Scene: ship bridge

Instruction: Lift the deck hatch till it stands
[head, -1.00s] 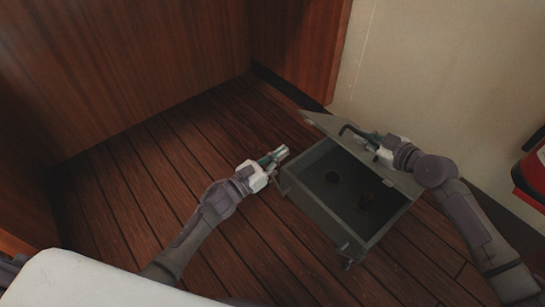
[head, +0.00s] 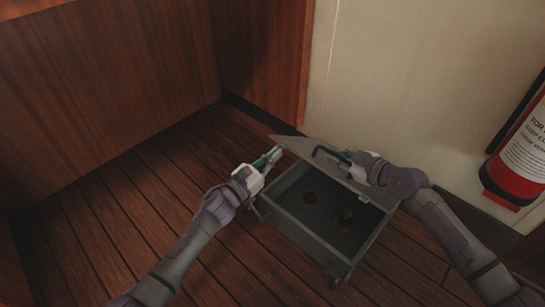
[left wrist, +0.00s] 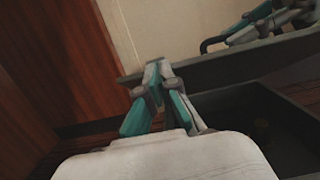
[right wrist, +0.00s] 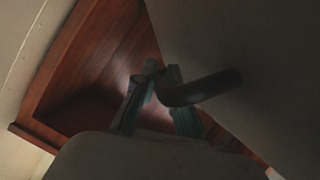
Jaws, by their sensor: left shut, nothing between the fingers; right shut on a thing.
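The grey deck hatch lid (head: 292,146) is raised and tilted above its box-like frame (head: 303,238), near the cream wall. Its dark bent handle (head: 322,150) also shows in the right wrist view (right wrist: 205,88). My right gripper (head: 338,156) is shut on the handle. My left gripper (head: 276,153) is shut and empty beside the lid's left end; I cannot tell whether it touches the lid. In the left wrist view its fingertips (left wrist: 157,68) overlap the lid's edge (left wrist: 225,66).
A red fire extinguisher (head: 515,180) hangs on the cream wall (head: 420,80) at right. Wood panels (head: 110,90) stand behind and to the left. The plank floor (head: 130,215) left of the frame is clear.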

